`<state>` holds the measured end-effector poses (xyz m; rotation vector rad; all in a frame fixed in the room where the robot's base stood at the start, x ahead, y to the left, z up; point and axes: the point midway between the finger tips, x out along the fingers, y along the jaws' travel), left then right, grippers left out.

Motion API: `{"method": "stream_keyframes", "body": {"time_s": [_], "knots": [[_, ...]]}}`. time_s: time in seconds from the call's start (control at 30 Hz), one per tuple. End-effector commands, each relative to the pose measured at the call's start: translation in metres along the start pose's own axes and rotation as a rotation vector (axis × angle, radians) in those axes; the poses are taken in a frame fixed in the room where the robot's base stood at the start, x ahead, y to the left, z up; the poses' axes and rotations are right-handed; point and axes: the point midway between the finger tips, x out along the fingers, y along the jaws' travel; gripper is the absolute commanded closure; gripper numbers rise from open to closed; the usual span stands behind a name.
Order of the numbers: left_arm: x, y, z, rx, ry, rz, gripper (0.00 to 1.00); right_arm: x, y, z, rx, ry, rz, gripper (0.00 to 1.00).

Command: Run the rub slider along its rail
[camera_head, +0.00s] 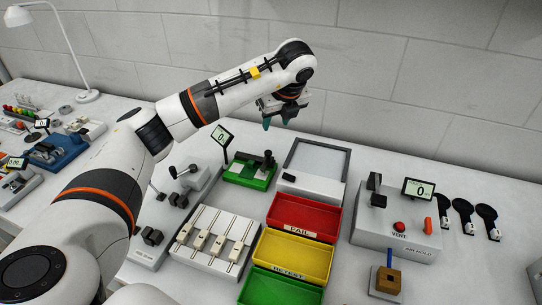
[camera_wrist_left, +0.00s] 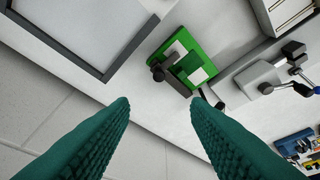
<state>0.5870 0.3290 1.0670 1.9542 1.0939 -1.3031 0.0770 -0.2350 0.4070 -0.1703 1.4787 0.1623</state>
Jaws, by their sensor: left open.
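A green fixture (camera_head: 236,178) stands behind the colored bins. It carries a dark block with a round knob (camera_head: 268,154) and pale plates, and looks like the rub slider's device, though no label confirms it. In the left wrist view the green fixture (camera_wrist_left: 157,53) lies beyond the fingertips, with its dark knob (camera_wrist_left: 158,74) on the near side. My left gripper (camera_head: 276,122) is open and empty, in the air behind and above the fixture, apart from it. Its teal fingers (camera_wrist_left: 160,102) are spread in the wrist view. My right gripper is not in view.
A grey-framed panel (camera_head: 346,163) stands right of the fixture. A small display (camera_head: 222,135) stands at its left. Red (camera_head: 304,217), yellow (camera_head: 291,256) and green bins lie in front. A white sliding-bar unit (camera_head: 213,240) and lever device are left. The wall is behind.

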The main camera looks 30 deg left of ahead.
Motion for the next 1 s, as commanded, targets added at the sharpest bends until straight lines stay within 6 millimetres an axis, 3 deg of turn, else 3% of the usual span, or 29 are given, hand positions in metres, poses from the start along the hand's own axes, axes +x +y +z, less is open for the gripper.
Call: {"method": "stream_keyframes", "body": {"time_s": [0.03,0.17,0.37,0.7,1.0], "knots": [[0.011,0.0,0.004,0.0,0.0,0.0,0.57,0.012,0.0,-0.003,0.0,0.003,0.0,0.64],[0.02,0.0,0.008,0.0,0.0,0.0,0.57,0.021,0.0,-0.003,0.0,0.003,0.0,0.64],[0.033,0.0,0.007,0.0,-0.002,-0.004,0.57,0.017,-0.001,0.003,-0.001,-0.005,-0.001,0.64],[0.099,-0.001,0.008,0.0,-0.003,-0.005,0.57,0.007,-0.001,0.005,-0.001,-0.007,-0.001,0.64],[0.135,0.0,0.008,0.0,-0.001,-0.001,0.57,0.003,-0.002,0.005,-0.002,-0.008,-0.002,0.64]]}}
